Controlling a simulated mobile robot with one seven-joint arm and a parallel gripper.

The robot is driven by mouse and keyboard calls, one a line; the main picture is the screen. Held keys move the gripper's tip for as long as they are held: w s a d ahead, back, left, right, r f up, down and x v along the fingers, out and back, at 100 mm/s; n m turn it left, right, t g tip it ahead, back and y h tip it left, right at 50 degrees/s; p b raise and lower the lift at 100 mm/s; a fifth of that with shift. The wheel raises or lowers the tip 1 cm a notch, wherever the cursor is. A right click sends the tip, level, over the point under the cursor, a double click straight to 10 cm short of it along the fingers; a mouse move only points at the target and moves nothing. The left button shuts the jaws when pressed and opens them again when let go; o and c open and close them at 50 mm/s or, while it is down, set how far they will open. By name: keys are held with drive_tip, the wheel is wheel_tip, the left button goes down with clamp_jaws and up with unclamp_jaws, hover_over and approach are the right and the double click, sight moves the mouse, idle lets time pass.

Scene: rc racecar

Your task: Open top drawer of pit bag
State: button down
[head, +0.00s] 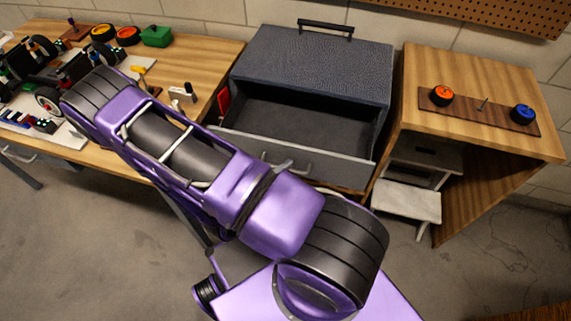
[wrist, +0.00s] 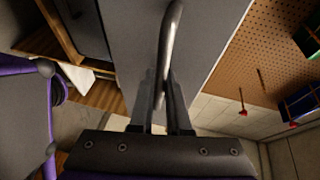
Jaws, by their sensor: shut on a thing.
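The pit bag (head: 312,62) is a dark grey textured case at the back middle of the head view. Its top drawer (head: 335,162) is pulled out toward me, and its dark inside shows as empty. The drawer's bar handle (head: 298,174) is on the front panel. In the wrist view my gripper (wrist: 162,92) is shut on this silver handle (wrist: 172,45), with one finger on each side of it. In the head view my purple arm covers the gripper and the left part of the drawer front. The lower part of the bag is hidden.
A wooden workbench (head: 205,60) with car parts stands left of the bag. A wooden stand (head: 470,70) with a brown board and orange and blue wheels is close on the right, above a white step stool (head: 408,203). The floor (head: 490,270) at front right is clear.

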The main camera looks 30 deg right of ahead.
drive_tip(key=c, duration=1.2)
unclamp_jaws()
drive_tip(key=shift+o, duration=0.2)
drive_tip(key=v, duration=1.7)
drive_tip(key=shift+a, duration=0.25)
drive_tip(key=shift+r, duration=0.1)
